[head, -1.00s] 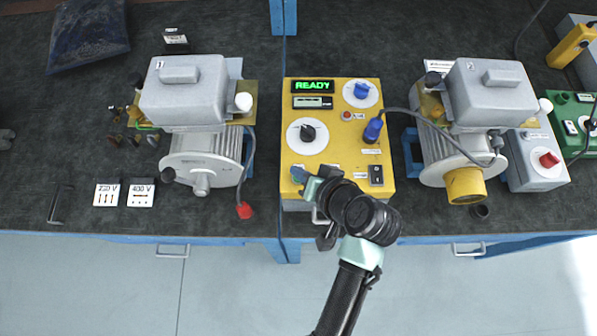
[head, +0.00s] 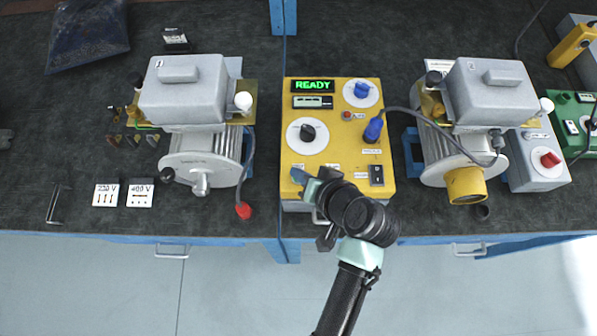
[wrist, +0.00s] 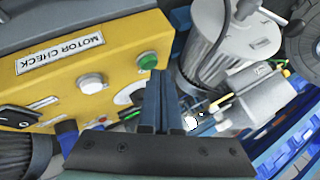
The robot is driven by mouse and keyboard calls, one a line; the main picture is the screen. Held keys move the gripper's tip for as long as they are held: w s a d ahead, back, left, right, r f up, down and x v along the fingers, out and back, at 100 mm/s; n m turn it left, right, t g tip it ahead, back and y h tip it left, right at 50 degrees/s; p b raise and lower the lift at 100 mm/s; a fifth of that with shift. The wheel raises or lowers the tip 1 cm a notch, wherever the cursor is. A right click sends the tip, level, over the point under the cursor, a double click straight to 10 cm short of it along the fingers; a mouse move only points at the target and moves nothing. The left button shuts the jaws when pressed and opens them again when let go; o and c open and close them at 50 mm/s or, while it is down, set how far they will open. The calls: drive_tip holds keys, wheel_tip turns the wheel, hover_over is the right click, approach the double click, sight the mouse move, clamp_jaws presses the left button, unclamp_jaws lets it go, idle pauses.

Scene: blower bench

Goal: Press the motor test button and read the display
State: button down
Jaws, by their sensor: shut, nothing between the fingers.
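The yellow test box (head: 290,130) stands on the bench in the middle of the head view. Its green display (head: 312,86) reads "READY". In the wrist view the box shows a "MOTOR CHECK" label (wrist: 60,52), a white round button or lamp (wrist: 90,82) and a green button (wrist: 148,61). My gripper (head: 299,176) is shut and empty at the box's lower left corner. In the wrist view its blue fingers (wrist: 165,78) end just beside the green button; I cannot tell whether they touch it.
Grey motors stand left (head: 200,165) and right (head: 440,165) of the box. A blue plug (head: 374,128) with a dark cable sits on the box's right side. Voltage cards (head: 106,194) lie at the left. The bench's blue front edge (head: 225,239) runs below.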

drive_tip(key=shift+f, duration=0.4)
idle(0.6)
drive_tip(key=shift+r+p, duration=0.65)
drive_tip(key=shift+r, duration=0.15)
wheel_tip(320, 180, up, 5)
drive_tip(key=p, duration=0.5)
idle(0.7)
